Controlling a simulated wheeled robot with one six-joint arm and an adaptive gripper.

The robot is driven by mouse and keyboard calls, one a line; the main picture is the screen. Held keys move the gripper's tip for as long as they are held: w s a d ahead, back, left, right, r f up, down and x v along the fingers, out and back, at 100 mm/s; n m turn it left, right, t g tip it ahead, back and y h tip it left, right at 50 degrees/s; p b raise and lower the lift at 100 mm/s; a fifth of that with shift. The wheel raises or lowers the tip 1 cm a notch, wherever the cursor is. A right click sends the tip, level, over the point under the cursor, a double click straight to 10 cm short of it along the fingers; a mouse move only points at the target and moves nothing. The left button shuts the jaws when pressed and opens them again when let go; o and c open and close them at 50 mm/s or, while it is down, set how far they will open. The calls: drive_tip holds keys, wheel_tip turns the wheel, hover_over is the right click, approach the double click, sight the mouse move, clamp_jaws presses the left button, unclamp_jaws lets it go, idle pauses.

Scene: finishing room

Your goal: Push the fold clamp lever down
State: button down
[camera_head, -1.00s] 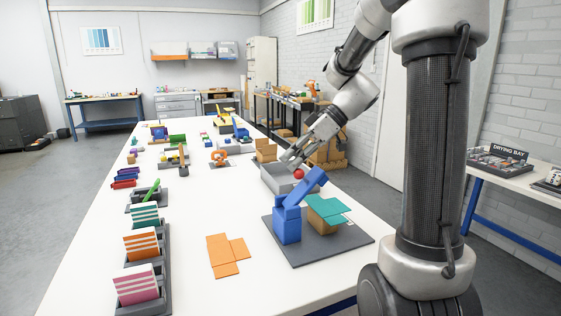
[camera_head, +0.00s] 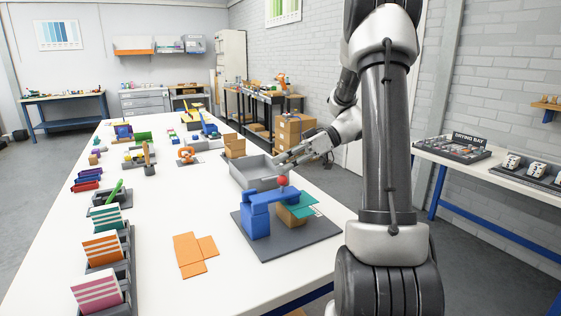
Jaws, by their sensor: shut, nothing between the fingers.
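The fold clamp stands on a dark grey baseplate (camera_head: 302,236) near the front right of the white table. Its blue post (camera_head: 255,220) carries a blue lever (camera_head: 272,196), which lies about level and reaches over the teal folded sheet (camera_head: 302,205) on a tan block (camera_head: 289,217). A red knob (camera_head: 282,181) sits on top of the lever. My gripper (camera_head: 281,162) is shut and empty, its tips a little above the knob in the picture, apparently not touching it. Whether the lever presses on the sheet cannot be told.
A grey open bin (camera_head: 236,178) stands just behind the clamp. A flat orange card blank (camera_head: 190,255) lies to its left. Racks with striped cards (camera_head: 100,290) line the left edge. Table around the orange blank is clear.

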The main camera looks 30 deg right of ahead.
drive_tip(key=shift+s+d+f, duration=0.15)
drive_tip(key=shift+d+f, duration=0.05)
drive_tip(key=shift+f, duration=0.25)
wheel_tip(320, 180, up, 4)
drive_tip(key=w+a, duration=0.2)
drive_tip(key=s+d, duration=0.1)
drive_tip(key=d, duration=0.9)
drive_tip(key=shift+s+d+r, duration=0.15)
drive_tip(key=shift+d+r, duration=0.1)
